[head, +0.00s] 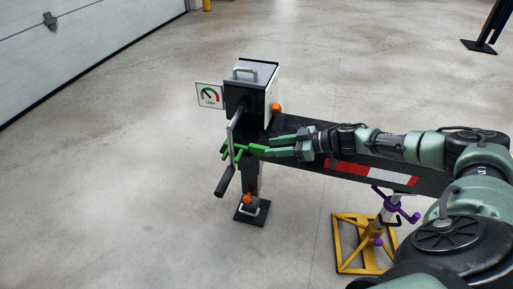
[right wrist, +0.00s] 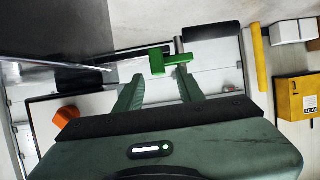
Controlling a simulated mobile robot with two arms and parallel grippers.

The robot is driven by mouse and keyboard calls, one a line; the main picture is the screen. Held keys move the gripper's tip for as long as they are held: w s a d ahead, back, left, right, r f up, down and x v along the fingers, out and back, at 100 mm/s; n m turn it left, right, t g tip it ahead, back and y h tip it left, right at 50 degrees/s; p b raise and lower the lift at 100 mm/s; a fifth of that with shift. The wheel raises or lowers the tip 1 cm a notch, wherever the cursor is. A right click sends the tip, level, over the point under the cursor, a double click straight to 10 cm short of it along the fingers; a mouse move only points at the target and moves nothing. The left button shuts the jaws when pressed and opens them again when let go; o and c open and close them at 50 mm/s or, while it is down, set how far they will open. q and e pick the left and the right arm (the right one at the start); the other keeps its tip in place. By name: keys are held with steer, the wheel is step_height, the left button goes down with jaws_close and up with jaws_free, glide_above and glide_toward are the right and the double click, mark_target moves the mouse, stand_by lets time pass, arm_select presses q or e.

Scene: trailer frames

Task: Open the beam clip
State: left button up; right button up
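The beam clip is a bright green piece (head: 240,152) on the front of the trailer frame, just below the winch box. It also shows in the right wrist view (right wrist: 157,61), ahead of the fingertips, with a short bar reaching to the right. My right gripper (head: 268,148) comes in from the right, with its fingertips close to the green clip. In the right wrist view its two fingers (right wrist: 160,76) are apart with nothing held between them. The right finger's tip overlaps the clip's bar in the picture; I cannot tell whether they touch. My left gripper is not in view.
A white and black box (head: 252,90) with a handle sits on the dark beam (head: 305,124), beside a gauge sign (head: 209,96). A black crank grip (head: 225,181) hangs below. A yellow stand (head: 342,242) with purple knobs is under the beam. The floor left is clear.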

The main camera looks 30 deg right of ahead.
mark_target(262, 147)
steer(key=x, duration=0.4)
steer(key=shift+d+f, duration=0.1)
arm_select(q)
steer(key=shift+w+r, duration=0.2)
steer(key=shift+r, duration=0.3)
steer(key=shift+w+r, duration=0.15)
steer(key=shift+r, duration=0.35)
arm_select(e)
steer(key=shift+w+a+f, duration=0.1)
steer(key=shift+w+a, duration=0.1)
steer(key=shift+w, duration=0.15)
jaws_close()
